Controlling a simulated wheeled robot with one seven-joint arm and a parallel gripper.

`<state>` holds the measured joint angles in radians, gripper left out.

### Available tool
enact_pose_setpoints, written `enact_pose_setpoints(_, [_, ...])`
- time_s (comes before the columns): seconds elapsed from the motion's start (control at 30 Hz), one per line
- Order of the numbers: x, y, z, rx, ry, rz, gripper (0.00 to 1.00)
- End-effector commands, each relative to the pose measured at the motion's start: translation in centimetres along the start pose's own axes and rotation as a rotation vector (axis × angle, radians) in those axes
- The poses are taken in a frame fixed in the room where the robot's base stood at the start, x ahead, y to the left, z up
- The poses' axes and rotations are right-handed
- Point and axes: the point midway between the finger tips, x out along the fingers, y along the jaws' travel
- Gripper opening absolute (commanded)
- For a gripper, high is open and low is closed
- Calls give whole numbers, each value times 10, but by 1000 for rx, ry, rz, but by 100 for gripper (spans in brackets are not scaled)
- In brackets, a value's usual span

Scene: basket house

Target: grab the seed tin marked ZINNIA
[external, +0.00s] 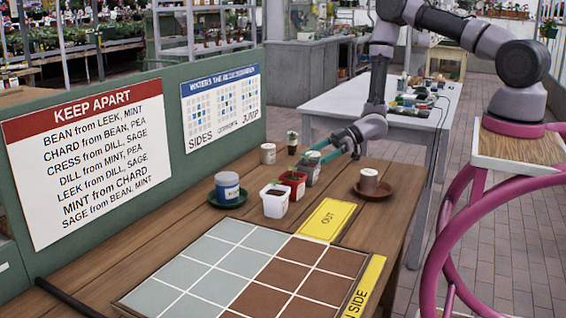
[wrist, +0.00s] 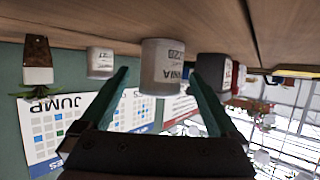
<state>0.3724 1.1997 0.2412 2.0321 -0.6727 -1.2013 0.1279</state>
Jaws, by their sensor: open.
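The seed tin (wrist: 163,68) is a pale grey cylinder in the middle of the upside-down wrist view. Its label is partly turned away, with letters ending in "NIA" readable. It seems to be the greyish tin (external: 313,174) by my fingers in the external view, upright on the wooden table. My gripper (wrist: 160,76) is open, with one teal finger on each side of the tin in the wrist view and a gap on both sides. It also shows in the external view (external: 319,156), low over the table. I cannot tell how far the fingertips reach around the tin.
Another pale tin (external: 268,153) and a small potted plant (external: 292,150) stand behind. A blue-and-white tin (external: 228,186) sits on a green saucer, another tin (external: 368,180) on a brown saucer.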

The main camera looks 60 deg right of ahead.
Motion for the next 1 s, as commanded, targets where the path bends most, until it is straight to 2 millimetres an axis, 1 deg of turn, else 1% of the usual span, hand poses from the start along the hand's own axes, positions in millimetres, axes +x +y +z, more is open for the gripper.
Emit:
enact_pose_setpoints(0.03, [5,0,0,-1,0,-1,96])
enact_pose_setpoints(0.1, [9,0,0,-1,0,0,96])
enact_pose_setpoints(0.3, [10,0,0,-1,0,0,96])
enact_pose_setpoints(0.33, [9,0,0,-1,0,0,92])
enact_pose_setpoints(0.37, [9,0,0,-1,0,0,81])
enact_pose_setpoints(0.4, [9,0,0,-1,0,0,66])
enact_pose_setpoints(0.47, [9,0,0,-1,0,0,43])
enact_pose_setpoints(0.5, [9,0,0,-1,0,0,27])
enact_pose_setpoints(0.57, [9,0,0,-1,0,0,5])
enact_pose_setpoints(0.83, [9,0,-2,-1,0,0,5])
enact_pose_setpoints(0.97, [5,0,-10,-1,0,1,5])
enact_pose_setpoints(1.0, [3,1,-15,-1,0,1,5])
